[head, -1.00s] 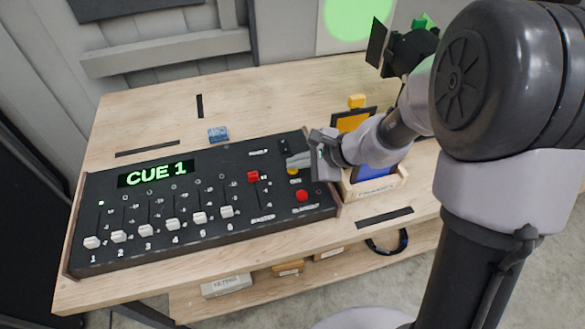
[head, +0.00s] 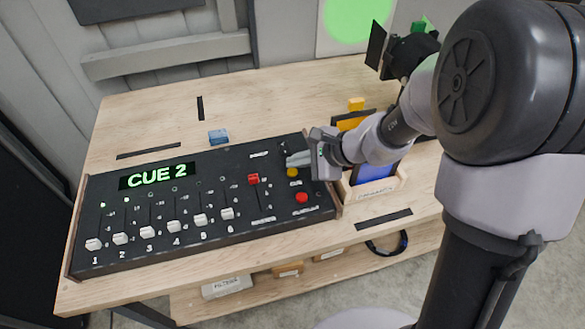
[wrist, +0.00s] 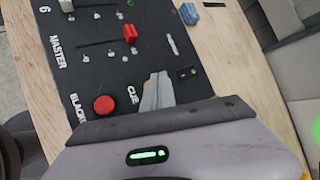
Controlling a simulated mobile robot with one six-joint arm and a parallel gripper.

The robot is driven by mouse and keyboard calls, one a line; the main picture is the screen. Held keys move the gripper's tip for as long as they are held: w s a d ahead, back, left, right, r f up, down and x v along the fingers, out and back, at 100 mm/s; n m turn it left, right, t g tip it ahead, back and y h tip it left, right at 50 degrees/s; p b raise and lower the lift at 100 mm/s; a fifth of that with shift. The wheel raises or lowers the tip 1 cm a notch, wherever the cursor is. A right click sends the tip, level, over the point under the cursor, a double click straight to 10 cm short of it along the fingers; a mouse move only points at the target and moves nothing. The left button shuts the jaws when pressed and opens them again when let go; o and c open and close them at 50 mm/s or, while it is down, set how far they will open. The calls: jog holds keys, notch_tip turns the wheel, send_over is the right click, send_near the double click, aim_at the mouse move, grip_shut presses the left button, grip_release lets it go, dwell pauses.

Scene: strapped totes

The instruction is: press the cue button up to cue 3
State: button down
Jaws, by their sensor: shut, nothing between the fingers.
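The black lighting console (head: 120,255) lies on the wooden table, and its display (head: 157,175) reads CUE 2 in green. The yellow cue button (head: 292,172) is near the console's right end, just below my gripper's fingertips in the head view. My gripper (head: 290,161) is shut and empty, its fingers over the console by the button. In the wrist view the fingers (wrist: 157,90) lie beside the CUE label and the yellow button is hidden. I cannot tell whether the fingertips touch it.
The red blackout button (head: 302,197) is close by, also in the wrist view (wrist: 104,106). The red master fader (head: 253,179) is to the left. A wooden holder (head: 376,188) with coloured gel frames stands right of the console. A blue block (head: 218,136) lies behind it.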

aim_at(297, 172)
notch_tip(297, 172, up, 5)
jog(key=p, duration=0.4)
jog(key=shift+d, duration=0.1)
dwell(2.5)
